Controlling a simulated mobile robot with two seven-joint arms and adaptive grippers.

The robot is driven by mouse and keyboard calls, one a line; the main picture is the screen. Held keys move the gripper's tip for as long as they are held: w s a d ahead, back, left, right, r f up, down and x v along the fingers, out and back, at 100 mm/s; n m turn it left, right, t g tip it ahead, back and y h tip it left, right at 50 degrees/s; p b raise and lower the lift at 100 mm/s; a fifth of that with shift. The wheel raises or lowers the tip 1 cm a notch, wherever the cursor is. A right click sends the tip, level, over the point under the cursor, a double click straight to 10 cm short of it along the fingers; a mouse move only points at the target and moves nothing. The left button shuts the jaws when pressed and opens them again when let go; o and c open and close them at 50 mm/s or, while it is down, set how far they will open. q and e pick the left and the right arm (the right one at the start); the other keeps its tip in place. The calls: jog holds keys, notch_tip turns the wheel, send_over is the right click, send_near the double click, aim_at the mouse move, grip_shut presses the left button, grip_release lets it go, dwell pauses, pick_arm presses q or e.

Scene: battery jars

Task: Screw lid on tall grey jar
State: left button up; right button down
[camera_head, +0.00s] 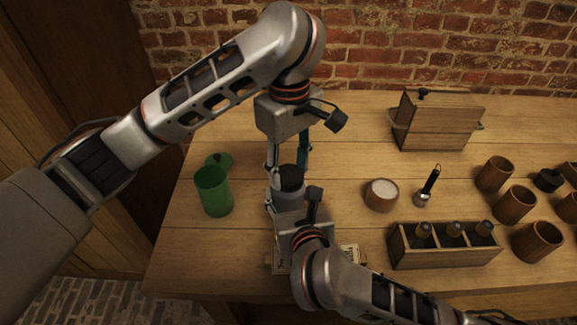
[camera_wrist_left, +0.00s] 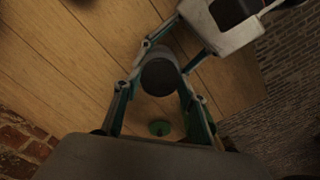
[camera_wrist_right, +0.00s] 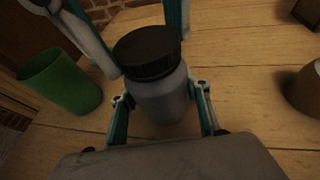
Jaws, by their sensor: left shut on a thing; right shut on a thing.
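The tall grey jar (camera_head: 288,198) stands upright on the table with its dark lid (camera_head: 290,178) on top. In the right wrist view the grey jar body (camera_wrist_right: 165,100) is between the fingers of my right gripper (camera_wrist_right: 160,112), which is shut on it. The lid (camera_wrist_right: 147,50) sits over the mouth and looks level; I cannot tell how far it is threaded. My left gripper (camera_head: 288,176) comes down from above and is shut on the lid. In the left wrist view the lid (camera_wrist_left: 160,76) is between its fingertips, hiding most of the jar.
A green jar (camera_head: 214,192) and its green lid (camera_head: 219,160) are left of the grippers. A bowl of white stuff (camera_head: 382,195), a small brush-like tool (camera_head: 428,187), a wooden bottle rack (camera_head: 446,257), wooden cups (camera_head: 514,204) and a wooden box (camera_head: 437,120) are to the right.

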pick_arm(q)
jog(key=o, duration=0.7)
jog(key=shift+r, duration=2.25)
jog(key=shift+c, duration=0.6)
